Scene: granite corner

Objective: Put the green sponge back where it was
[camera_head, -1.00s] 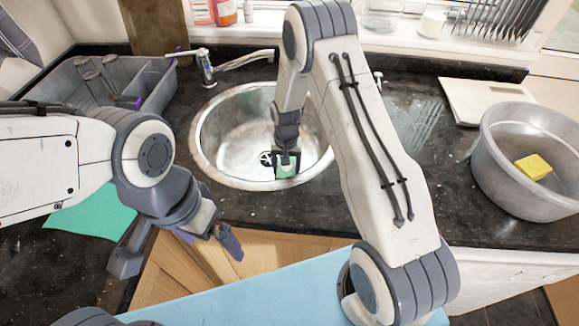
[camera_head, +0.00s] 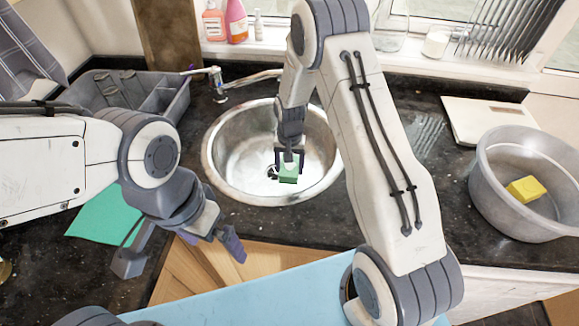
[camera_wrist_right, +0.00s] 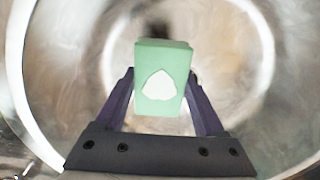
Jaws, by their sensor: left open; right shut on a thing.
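The green sponge (camera_head: 288,173) is between the fingers of my right gripper (camera_head: 289,160), which is shut on it over the round metal sink (camera_head: 220,160). In the right wrist view the sponge (camera_wrist_right: 162,85) is a pale green block with a white patch, held between the two dark fingers of the right gripper (camera_wrist_right: 163,100). The sink bowl (camera_wrist_right: 60,60) is behind it, blurred; I cannot tell the height of the sponge above the bottom. My left gripper (camera_head: 180,252) is open and empty over the counter's front edge.
A grey basin (camera_head: 490,190) with a yellow sponge (camera_head: 525,189) stands at the right. A grey divided caddy (camera_head: 165,100) is at the back left, near the tap (camera_head: 215,83). A green cloth (camera_head: 105,215) lies at the left. A white board (camera_head: 490,120) lies at the back right.

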